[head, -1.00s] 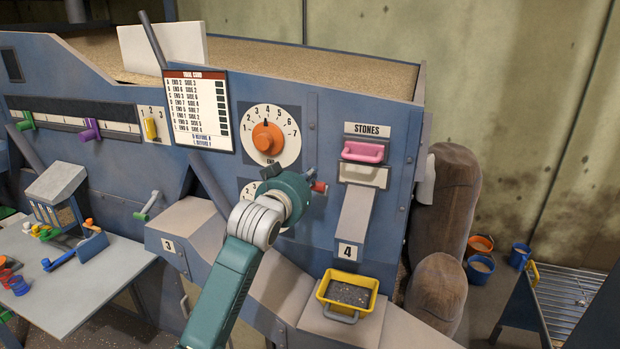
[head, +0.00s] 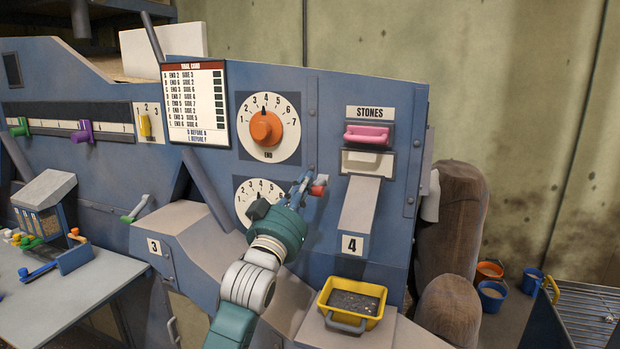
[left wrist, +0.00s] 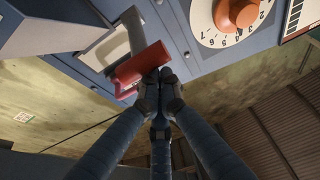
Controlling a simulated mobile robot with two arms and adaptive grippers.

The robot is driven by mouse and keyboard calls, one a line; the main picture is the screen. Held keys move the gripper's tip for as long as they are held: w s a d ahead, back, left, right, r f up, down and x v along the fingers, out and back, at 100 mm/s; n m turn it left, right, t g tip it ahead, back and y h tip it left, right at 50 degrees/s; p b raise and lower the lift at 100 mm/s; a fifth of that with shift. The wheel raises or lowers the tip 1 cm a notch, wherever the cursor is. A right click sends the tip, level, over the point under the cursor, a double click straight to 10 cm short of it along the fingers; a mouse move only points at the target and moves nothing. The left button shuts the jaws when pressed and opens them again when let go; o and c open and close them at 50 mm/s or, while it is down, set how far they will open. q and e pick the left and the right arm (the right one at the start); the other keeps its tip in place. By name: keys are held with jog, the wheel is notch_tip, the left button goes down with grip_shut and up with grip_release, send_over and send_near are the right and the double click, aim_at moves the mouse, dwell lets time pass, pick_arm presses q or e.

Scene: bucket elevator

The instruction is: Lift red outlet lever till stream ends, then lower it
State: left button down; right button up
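The red outlet lever (head: 319,185) is on the blue panel, left of the grey chute. Its red handle (left wrist: 140,68) shows large in the left wrist view, with a grey arm behind it. My left gripper (head: 303,187) reaches up to the lever from below. In the left wrist view its fingers (left wrist: 160,80) come together at one end of the handle and appear shut on it; their contact is partly hidden. The yellow tray (head: 351,302) holds dark stones below the chute (head: 361,203). No falling stream is visible. My right gripper is out of view.
A pink handle (head: 367,135) sits under the STONES label. An orange-knob dial (head: 266,128) is left of it, and a second dial (head: 250,197) is partly covered by my gripper. A grey table (head: 60,295) with small parts stands at left.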

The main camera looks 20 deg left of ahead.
pick_arm(q)
notch_tip(320, 180, down, 7)
jog(key=t+b, duration=0.1)
jog(key=b, duration=0.4)
jog(key=shift+t+b, duration=0.3)
jog(key=shift+t, duration=0.1)
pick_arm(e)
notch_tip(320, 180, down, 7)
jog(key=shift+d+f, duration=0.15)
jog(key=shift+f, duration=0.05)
